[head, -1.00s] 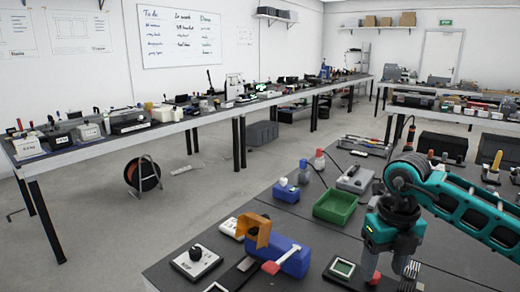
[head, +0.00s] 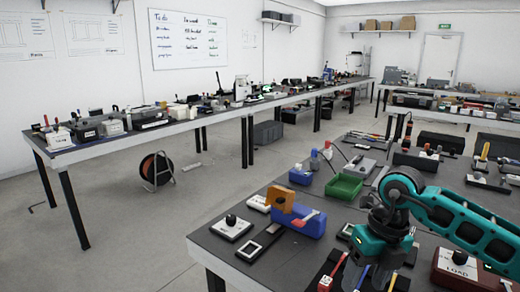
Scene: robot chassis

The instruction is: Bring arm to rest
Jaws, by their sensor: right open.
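My right arm, teal and black, comes in from the right edge of the head view. Its gripper (head: 378,272) points down above the near part of the dark workbench (head: 270,196). The gripper is open, and I see nothing held in it. The fingertips are small and partly lost against the items behind them. My left gripper is not in view.
The green bin (head: 344,187), blue box (head: 310,226) and white dial box (head: 231,228) stand left of the arm. A red box marked LOAD (head: 458,268) is right of the gripper. Open floor (head: 150,240) lies left of the workbench.

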